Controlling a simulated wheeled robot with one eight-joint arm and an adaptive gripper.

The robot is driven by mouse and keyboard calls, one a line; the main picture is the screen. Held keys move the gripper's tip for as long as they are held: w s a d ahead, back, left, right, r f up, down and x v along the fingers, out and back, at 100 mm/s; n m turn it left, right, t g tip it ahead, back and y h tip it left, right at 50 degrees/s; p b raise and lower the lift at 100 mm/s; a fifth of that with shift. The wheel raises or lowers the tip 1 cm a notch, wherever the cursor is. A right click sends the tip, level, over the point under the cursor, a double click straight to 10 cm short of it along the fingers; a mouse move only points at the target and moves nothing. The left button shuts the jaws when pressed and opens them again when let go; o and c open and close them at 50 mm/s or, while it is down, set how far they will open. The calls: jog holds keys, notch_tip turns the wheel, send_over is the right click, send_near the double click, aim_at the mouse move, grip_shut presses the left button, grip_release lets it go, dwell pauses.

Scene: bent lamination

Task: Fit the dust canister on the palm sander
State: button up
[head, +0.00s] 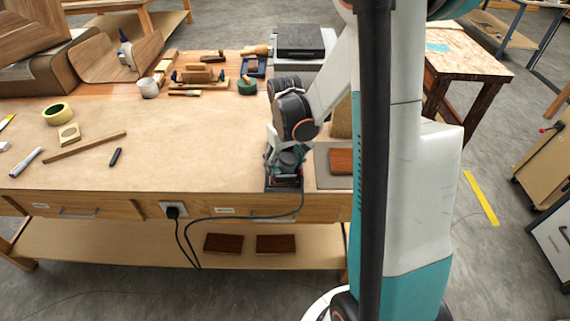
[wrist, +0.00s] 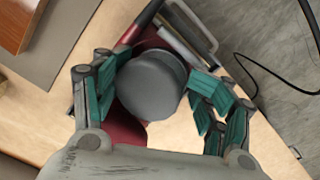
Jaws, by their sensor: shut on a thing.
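My gripper (wrist: 158,82) has its teal finger pads on opposite sides of a grey round canister (wrist: 150,85). In the head view, my gripper (head: 285,158) is low over the front edge of the workbench. The palm sander (head: 286,182) is directly below it, near that edge. In the wrist view, the sander's red body (wrist: 128,126) shows around and beneath the canister, with a metal clamp part (wrist: 188,38) at the top. The canister hides the joint beneath it, so I cannot tell whether it is seated on the sander or just above it.
A black cord (head: 245,214) runs from the sander to a socket (head: 174,210) on the bench front. A grey mat with a brown wood block (head: 341,161) is right of the sander. A wood strip (head: 85,145) and tape roll (head: 58,114) lie left. The bench middle is clear.

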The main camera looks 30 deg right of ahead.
aim_at(284, 158)
dwell(0.4)
jog(key=o, duration=2.1)
jog(key=shift+w, duration=0.1)
jog(key=shift+o, duration=0.7)
jog(key=shift+r+p, duration=2.35)
jog(key=shift+r, duration=1.15)
